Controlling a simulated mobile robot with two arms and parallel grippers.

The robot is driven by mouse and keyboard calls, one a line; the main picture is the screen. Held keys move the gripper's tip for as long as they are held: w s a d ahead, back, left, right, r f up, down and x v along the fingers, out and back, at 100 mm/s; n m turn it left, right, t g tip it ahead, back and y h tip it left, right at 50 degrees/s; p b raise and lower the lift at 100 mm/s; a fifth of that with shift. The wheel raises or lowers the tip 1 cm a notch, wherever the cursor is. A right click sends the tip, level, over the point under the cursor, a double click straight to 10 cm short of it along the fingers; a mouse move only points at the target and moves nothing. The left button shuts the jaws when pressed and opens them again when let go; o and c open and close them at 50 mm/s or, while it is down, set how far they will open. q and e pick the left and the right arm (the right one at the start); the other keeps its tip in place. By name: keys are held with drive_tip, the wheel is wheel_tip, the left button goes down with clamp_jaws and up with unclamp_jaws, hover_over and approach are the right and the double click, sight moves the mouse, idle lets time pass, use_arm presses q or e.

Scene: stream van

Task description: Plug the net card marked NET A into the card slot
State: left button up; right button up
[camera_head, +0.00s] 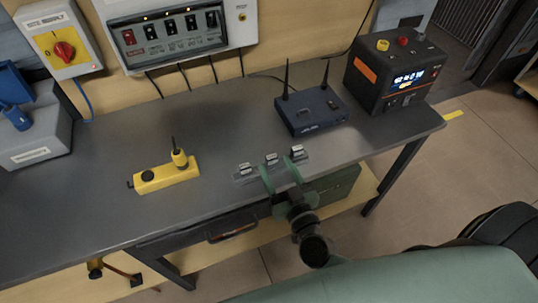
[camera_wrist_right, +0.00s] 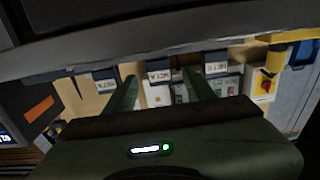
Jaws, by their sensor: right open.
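Three small cards with white labels stand in a row near the table's front edge. The middle card (camera_head: 271,158) seems to read NET A in the right wrist view (camera_wrist_right: 158,76), though the print is small. My right gripper (camera_head: 281,166) is open at the middle card. In the wrist view its fingers (camera_wrist_right: 160,84) lie on either side of that card; I cannot tell whether they touch it. The dark blue router (camera_head: 312,112) with two antennas stands behind the cards. No card slot can be made out. My left gripper is not in view.
The other cards stand left (camera_head: 246,169) and right (camera_head: 297,150) of the middle one, close to my fingers. A yellow device (camera_head: 165,177) lies to the left. A black power box (camera_head: 393,75) stands at the back right. The grey tabletop (camera_head: 225,125) is clear between them.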

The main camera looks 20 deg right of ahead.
sight(270, 155)
drive_tip(key=shift+w+r, duration=0.25)
drive_tip(key=shift+w, duration=0.6)
drive_tip(key=w+p, duration=0.1)
drive_tip(key=w, duration=0.3)
drive_tip(key=shift+w+a, duration=0.1)
drive_tip(key=shift+w, duration=0.35)
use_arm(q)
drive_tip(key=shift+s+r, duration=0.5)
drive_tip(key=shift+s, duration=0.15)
use_arm(e)
clamp_jaws()
